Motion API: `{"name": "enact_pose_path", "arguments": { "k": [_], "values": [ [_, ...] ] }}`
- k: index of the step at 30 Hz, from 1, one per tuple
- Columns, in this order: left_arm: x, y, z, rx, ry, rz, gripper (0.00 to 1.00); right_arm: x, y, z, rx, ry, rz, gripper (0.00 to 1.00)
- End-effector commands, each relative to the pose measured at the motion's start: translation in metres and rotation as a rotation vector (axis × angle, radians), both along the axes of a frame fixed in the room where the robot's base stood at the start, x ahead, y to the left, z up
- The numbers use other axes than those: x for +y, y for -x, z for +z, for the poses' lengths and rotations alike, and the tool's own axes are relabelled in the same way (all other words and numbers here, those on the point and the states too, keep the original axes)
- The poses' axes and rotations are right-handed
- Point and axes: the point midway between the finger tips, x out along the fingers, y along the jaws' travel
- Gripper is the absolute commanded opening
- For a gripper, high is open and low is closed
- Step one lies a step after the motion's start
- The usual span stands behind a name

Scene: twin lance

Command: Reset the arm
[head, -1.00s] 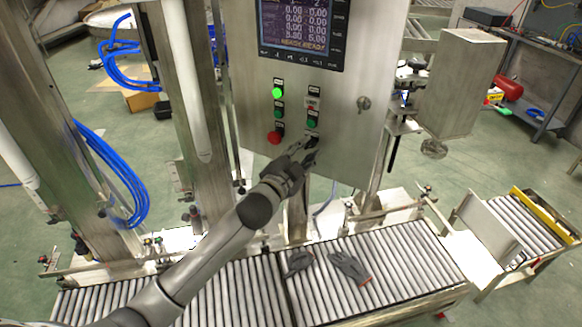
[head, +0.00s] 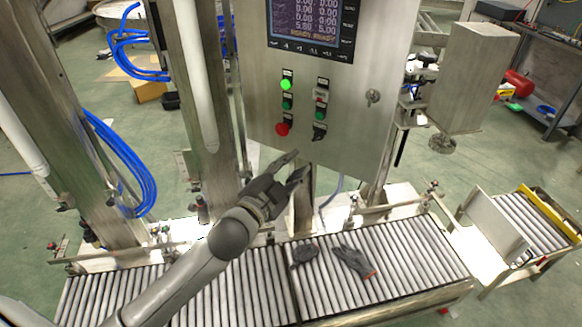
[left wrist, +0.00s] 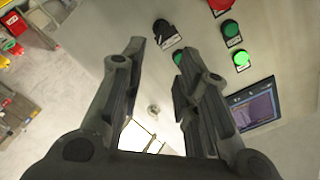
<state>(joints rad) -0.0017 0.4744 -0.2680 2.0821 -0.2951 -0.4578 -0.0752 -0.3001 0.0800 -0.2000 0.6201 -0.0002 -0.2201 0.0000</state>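My left gripper (head: 293,167) is in front of and below the lower part of the steel control panel (head: 340,110), apart from its switches. In the left wrist view its two fingers (left wrist: 157,62) stand apart with nothing between them. The black selector switch (head: 319,132) sits at the panel's lower right, and it also shows just beyond the fingertips in the left wrist view (left wrist: 166,34). A green button (head: 285,85) is lit, and a red button (head: 282,129) is below it. My right gripper is not in view.
A roller conveyor (head: 420,262) runs below the panel, with two dark gloves (head: 353,261) lying on it. Steel columns (head: 205,170) and blue hoses (head: 125,165) stand to the left. A display (head: 311,26) is on the upper panel.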

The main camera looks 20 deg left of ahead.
Motion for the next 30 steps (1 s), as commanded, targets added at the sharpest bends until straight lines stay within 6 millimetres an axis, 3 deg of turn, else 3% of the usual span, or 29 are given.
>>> {"name": "enact_pose_path", "arguments": {
  "k": [7,11,14,16,20,24,26,30],
  "values": [
    [0.001,-0.001,-0.004,0.007,0.002,0.002,0.29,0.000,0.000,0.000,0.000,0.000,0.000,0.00],
    [0.008,-0.005,-0.042,0.074,0.017,0.024,0.29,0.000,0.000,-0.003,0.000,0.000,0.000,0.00],
    [0.020,-0.007,-0.104,0.180,0.044,0.056,0.29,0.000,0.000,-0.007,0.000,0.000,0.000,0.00],
    [0.029,-0.004,-0.157,0.270,0.067,0.085,0.29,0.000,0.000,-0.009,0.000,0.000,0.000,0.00],
    [0.043,0.017,-0.254,0.439,0.114,0.139,0.29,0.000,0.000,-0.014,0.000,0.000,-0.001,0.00],
    [0.053,0.059,-0.353,0.616,0.162,0.199,0.29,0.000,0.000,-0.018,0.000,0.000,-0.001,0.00],
    [0.056,0.082,-0.394,0.691,0.183,0.226,0.29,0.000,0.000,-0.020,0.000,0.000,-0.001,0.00],
    [0.059,0.148,-0.480,0.862,0.229,0.290,0.29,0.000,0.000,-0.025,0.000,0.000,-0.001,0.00]
  ]
}}
